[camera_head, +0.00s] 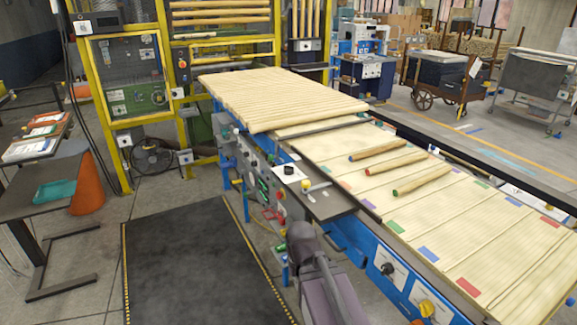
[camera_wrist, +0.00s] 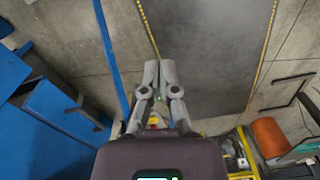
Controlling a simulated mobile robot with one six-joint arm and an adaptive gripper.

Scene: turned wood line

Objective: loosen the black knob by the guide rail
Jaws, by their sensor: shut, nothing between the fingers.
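A small black knob (camera_head: 289,169) sits on a white square plate on the near edge of the conveyor, beside the dark rail strip (camera_head: 330,200). A second dark knob (camera_head: 388,268) is on a white label on the blue front panel. I cannot tell for sure which knob is the one by the guide rail. In the wrist view my gripper (camera_wrist: 159,70) is shut and empty, pointing over the floor and dark mat, with no knob visible at its fingertips. In the head view my arm rises at the bottom centre, below the plate and knob, and its fingertips cannot be made out.
A lever with a yellow handle (camera_head: 318,187) stands near the knob. Wooden rods (camera_head: 378,151) lie on the slatted conveyor. The dark floor mat (camera_head: 200,265) is clear. An orange cone (camera_head: 87,185) stands left.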

